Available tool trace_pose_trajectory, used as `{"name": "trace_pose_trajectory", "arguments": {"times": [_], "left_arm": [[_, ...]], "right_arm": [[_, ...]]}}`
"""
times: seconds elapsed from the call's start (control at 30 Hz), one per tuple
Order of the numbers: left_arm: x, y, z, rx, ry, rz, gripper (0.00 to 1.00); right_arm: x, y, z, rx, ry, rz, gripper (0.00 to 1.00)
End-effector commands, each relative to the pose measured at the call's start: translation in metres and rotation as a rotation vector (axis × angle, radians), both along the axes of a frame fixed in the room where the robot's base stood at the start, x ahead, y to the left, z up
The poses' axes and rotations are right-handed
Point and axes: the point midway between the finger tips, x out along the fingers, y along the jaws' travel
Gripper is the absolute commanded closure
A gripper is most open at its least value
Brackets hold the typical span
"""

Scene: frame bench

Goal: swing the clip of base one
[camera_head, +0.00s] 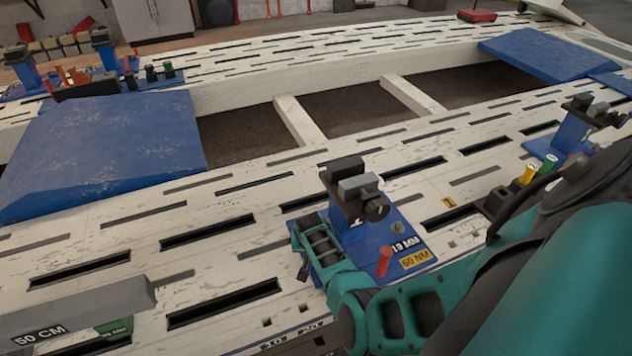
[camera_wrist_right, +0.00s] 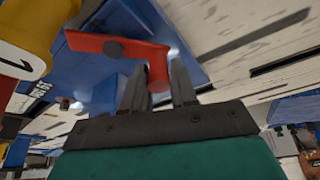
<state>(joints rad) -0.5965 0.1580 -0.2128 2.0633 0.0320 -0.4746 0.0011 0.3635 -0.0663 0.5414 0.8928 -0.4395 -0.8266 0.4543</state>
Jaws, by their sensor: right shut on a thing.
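Base one (camera_head: 352,235) is a blue stand on a blue plate with a dark clamp head marked 1. It stands on the slotted white bench in the head view, with 19 MM and 50 NM labels on its plate. In the right wrist view, a red clip (camera_wrist_right: 115,46) with a dark pivot lies against blue metal, its end bent down. My right gripper (camera_wrist_right: 158,90) is shut on that bent end, one finger on each side. In the head view my teal right arm reaches to the near left side of base one; the fingertips are hard to make out there. My left gripper is not in view.
A red peg (camera_head: 385,261) stands on base one's plate. A grey bar marked 50 CM (camera_head: 75,312) is at the lower left. Another blue stand (camera_head: 572,130) is at the right, and more fixtures are at the far left. A yellow part marked 1 (camera_wrist_right: 22,45) is close by the clip.

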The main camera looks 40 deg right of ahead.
Motion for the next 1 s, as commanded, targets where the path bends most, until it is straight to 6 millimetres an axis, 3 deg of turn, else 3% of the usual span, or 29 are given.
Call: {"name": "trace_pose_trajectory", "arguments": {"times": [0.1,0.4,1.0], "left_arm": [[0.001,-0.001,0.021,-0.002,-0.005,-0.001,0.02],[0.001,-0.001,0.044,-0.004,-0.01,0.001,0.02],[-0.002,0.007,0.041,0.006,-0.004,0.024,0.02]], "right_arm": [[-0.004,0.004,0.005,-0.001,0.005,0.111,1.0],[-0.011,0.014,0.003,-0.002,0.004,0.388,1.0],[-0.023,0.025,0.0,0.0,0.003,0.728,1.0]]}}
